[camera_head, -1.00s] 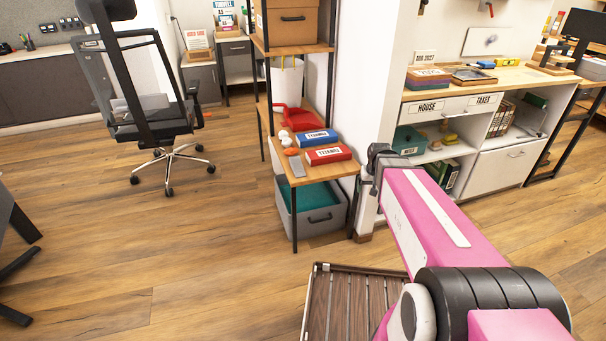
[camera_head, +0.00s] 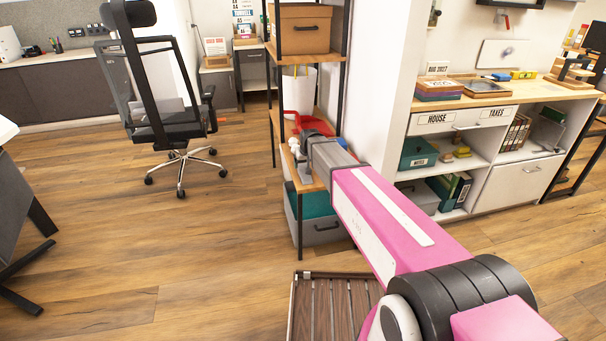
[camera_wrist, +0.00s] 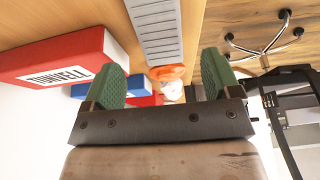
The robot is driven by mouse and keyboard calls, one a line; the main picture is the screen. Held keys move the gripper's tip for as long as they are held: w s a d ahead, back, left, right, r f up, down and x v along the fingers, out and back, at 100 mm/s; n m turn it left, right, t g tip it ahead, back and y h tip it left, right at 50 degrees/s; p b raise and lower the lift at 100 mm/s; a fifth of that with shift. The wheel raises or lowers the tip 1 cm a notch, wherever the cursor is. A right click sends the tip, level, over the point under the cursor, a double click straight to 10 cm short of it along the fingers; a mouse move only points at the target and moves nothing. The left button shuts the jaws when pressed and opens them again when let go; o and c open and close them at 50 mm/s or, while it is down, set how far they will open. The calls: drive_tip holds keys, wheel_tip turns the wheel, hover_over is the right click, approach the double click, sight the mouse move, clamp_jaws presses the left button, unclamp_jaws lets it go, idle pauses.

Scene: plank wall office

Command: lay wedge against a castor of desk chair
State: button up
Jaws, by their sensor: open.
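The wedge (camera_wrist: 158,30), a grey ribbed block, lies on the wooden shelf in the wrist view, ahead of and roughly between my fingers. My gripper (camera_wrist: 163,75) is open and empty, with green pads on both fingers. In the head view my arm reaches over the shelf end and mostly hides what lies there. The desk chair (camera_head: 170,122) stands on the floor to the left, apart from my gripper. Its castors show, including a front one (camera_head: 180,193) and a left one (camera_head: 148,181). The chair's base also shows in the wrist view (camera_wrist: 266,40).
A red box (camera_wrist: 60,58) and a blue box (camera_wrist: 92,90) lie beside the wedge, with an orange item (camera_wrist: 167,73) close to it. A grey bin (camera_head: 318,230) stands under the shelf (camera_head: 310,184).

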sight(304, 169)
drive_tip(key=x, duration=0.5)
drive_tip(key=shift+a+f, duration=0.1)
drive_tip(key=shift+f, duration=0.3)
drive_tip(key=c, duration=1.1)
drive_tip(key=shift+r, duration=0.2)
